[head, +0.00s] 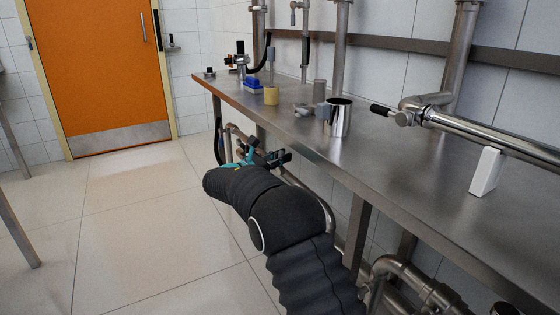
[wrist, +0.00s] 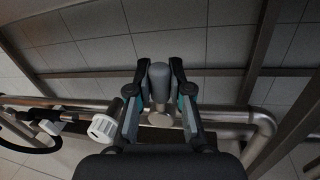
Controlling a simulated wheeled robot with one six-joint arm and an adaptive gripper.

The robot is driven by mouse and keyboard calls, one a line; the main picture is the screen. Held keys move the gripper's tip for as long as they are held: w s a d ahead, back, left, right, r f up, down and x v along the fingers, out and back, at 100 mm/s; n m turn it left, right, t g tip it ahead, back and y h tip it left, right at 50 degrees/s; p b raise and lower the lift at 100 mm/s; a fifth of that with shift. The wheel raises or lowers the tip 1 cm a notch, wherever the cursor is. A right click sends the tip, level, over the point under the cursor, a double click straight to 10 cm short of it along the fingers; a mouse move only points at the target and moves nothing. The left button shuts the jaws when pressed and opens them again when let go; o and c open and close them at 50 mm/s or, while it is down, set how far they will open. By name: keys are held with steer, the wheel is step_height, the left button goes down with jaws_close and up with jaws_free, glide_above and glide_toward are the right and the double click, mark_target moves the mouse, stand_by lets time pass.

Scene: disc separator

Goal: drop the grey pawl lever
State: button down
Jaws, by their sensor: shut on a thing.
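My gripper (head: 268,157) hangs in front of the steel bench, below its top edge, in the head view. In the wrist view its two fingers (wrist: 160,88) are closed on a grey rounded piece, the grey pawl lever (wrist: 160,76). Its rounded end shows between the fingertips. In the head view I cannot make out the lever in the gripper. Behind it in the wrist view are pipes, and the lever's lower end is hard to tell from them.
The steel bench (head: 400,167) carries a metal cup (head: 340,118), a yellow cylinder (head: 271,95), a blue block (head: 253,84), a grey cylinder (head: 320,91) and a white block (head: 485,172). Pipes (head: 395,268) run under it. The tiled floor (head: 140,215) at left is clear.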

steer(key=s+d+f+m+h+b, duration=0.1)
steer(key=m+b, duration=0.3)
steer(key=m, duration=0.5)
steer(key=s+d+f+m+g+h+b, duration=0.1)
steer(key=s+f+m+h+b, duration=0.1)
steer(key=m, duration=0.7)
steer(key=shift+s+d+f+m+g+h+b, duration=0.3)
steer(key=shift+s+f+m+h+b, duration=0.15)
steer(key=shift+f+b, duration=0.65)
steer(key=c, duration=1.1)
jaws_free()
steer(key=shift+w, duration=0.1)
steer(key=shift+o, duration=0.2)
